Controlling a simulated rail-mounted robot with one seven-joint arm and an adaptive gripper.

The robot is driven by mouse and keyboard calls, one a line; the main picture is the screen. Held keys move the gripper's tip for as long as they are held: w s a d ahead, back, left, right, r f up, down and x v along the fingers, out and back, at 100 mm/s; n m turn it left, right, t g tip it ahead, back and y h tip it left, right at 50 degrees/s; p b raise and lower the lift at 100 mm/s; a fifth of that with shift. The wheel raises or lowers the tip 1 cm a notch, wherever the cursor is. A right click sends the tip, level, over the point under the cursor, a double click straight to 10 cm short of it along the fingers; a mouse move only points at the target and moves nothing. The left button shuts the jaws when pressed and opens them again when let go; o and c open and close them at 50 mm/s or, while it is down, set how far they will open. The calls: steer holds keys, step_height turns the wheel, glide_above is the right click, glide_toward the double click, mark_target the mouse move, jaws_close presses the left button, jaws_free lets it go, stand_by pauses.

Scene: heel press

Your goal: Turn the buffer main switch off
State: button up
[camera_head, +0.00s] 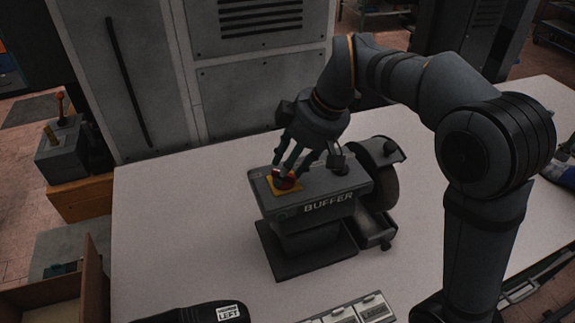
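The grey buffer (329,207), marked BUFFER on its front, stands on the white tabletop with a grinding wheel at its right end. Its main switch (287,183) is a red rotary knob on a yellow plate (272,190) on the top left of the housing. My gripper (290,171) points down at the switch from above, with its fingertips right at the red knob. The fingers partly cover the knob, so its pointing direction is hard to read. I cannot tell whether the fingers touch or grip it.
A dark item labelled LEFT (190,313) and a pale tray (352,309) lie at the table's front edge. A grey cabinet (150,70) stands behind the table. A box with a red-tipped lever (62,140) is at the left. The tabletop left of the buffer is clear.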

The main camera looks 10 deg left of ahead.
steer(key=shift+r, duration=0.1)
steer(key=v, duration=1.1)
steer(key=shift+r, duration=0.4)
steer(key=shift+s+d, duration=0.1)
steer(key=x, duration=1.2)
steer(key=shift+f, duration=0.15)
steer(key=shift+d, duration=0.1)
